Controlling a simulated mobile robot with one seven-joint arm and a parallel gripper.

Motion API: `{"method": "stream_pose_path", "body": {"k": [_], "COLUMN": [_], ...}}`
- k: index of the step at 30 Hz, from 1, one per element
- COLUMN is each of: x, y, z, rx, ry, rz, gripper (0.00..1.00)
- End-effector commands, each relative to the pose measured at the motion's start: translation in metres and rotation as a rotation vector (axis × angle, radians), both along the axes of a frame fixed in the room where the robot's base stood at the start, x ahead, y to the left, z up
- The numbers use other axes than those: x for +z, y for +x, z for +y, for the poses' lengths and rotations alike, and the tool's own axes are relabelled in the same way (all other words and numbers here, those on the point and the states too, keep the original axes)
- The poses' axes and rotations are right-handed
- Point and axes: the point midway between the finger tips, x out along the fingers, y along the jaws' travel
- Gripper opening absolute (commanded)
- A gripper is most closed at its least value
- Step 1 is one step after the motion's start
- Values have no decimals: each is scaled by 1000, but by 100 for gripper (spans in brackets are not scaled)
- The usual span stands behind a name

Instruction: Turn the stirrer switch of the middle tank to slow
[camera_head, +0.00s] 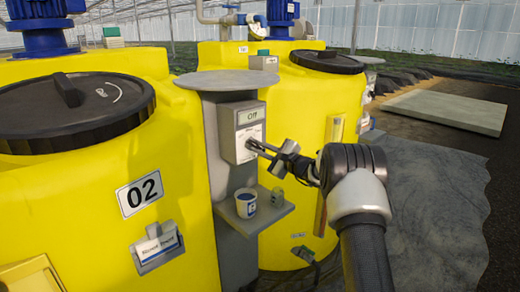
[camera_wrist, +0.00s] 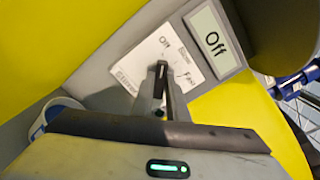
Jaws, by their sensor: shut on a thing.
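The stirrer switch box (camera_head: 239,143) is a grey box with a white dial plate, mounted on a grey panel between the yellow tank marked 02 (camera_head: 165,235) and the yellow tank behind it. Its display (camera_head: 250,116) reads "Off"; it also shows in the wrist view (camera_wrist: 212,38). My gripper (camera_head: 256,147) reaches in from the right and is shut on the switch knob in the dial's middle. In the wrist view my gripper (camera_wrist: 162,72) covers most of the knob, so its pointing is hard to read. "Off" and "Fast" markings show on the plate (camera_wrist: 160,62).
Below the box, a grey shelf (camera_head: 268,215) holds a white and blue cup (camera_head: 246,203) and a small grey object (camera_head: 278,197). A round grey cover (camera_head: 215,79) juts out above. Black tank lids (camera_head: 75,110) lie left and behind.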

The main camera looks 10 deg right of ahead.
Motion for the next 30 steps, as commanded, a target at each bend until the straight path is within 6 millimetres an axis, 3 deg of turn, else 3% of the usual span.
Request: {"method": "stream_pose_path", "body": {"k": [8,30], "x": [1,3], "y": [0,1], "z": [-1,-2], "rx": [-1,0], "ry": [76,545], "rz": [51,362], "gripper": [0,0]}}
